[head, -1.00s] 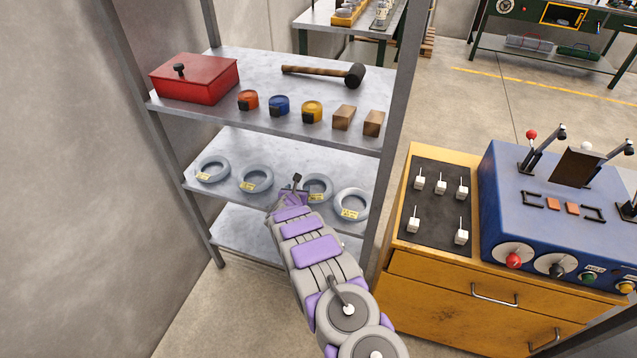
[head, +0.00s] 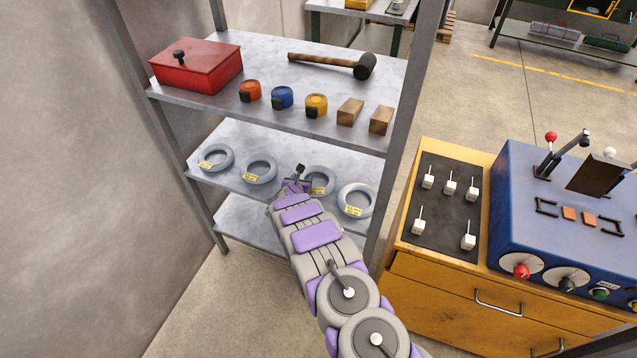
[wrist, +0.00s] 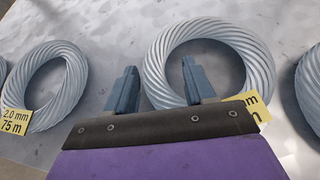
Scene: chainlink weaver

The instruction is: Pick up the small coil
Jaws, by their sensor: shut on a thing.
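Several grey wire coils with yellow tags lie in a row on the middle shelf: the far left coil (head: 204,157), the second coil (head: 247,170), the third coil (head: 326,172) and the right coil (head: 342,200). Their sizes look close, and I cannot tell which is the small one. My gripper (head: 297,181) is at the third coil, partly covering it. In the wrist view my gripper (wrist: 160,78) has its two fingers apart, at the near left part of that coil's ring (wrist: 156,62). It is shut on this coil, which looks flat on the shelf. Its tag (wrist: 250,106) is partly hidden.
The upper shelf (head: 215,105) above holds a red box (head: 195,70), tape measures, wooden blocks and a mallet (head: 335,63). A grey shelf post (head: 398,130) stands right of the coils. A yellow cabinet (head: 450,290) with a blue control box (head: 560,220) is at the right.

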